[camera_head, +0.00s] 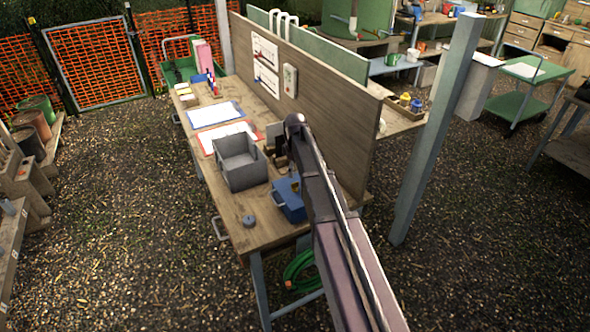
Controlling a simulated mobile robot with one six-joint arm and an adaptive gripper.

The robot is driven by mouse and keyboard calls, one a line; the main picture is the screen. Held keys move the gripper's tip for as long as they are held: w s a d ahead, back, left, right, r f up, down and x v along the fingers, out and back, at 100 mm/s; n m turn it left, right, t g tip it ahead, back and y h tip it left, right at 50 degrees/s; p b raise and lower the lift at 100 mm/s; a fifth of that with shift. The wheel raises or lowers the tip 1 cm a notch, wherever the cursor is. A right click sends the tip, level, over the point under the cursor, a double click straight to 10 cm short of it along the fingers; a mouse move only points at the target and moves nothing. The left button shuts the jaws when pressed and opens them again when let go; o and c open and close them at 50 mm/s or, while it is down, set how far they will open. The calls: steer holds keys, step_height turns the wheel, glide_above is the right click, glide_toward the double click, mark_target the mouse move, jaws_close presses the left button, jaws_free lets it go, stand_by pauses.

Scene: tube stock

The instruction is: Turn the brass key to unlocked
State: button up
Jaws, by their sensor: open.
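A blue box (288,205) stands near the front right of the wooden workbench (240,207). A small yellow-brass spot (295,186) shows at its top, next to my arm; it may be the brass key, but its shape and turn are too small to tell. My arm reaches up from the lower right and covers the box's right side. My gripper (275,148) is a small dark shape beyond the box, behind the grey open bin and in front of the wooden panel. It is open, and partly hidden by my arm. I see nothing held in it.
A grey open bin (242,172) stands left of the blue box, with a small grey round piece (249,220) nearer the front edge. Clipboards (215,114) lie farther back. A wooden panel (335,125) bounds the bench's right side. A post (435,130) stands right.

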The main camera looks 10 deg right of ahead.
mark_target(295, 183)
steer(key=shift+r+p, duration=3.25)
steer(key=shift+r, duration=0.25)
steer(key=s+a+f+m+b, duration=0.1)
steer(key=s+f+m+b, duration=0.4)
steer(key=s+f+b, duration=0.4)
steer(key=s+a+f+m+b, duration=0.1)
steer(key=s+f+m+b, duration=0.4)
steer(key=s, duration=1.3)
steer(key=shift+a+f+m+b, duration=0.3)
steer(key=shift+f+b, duration=2.1)
steer(key=shift+b, duration=0.05)
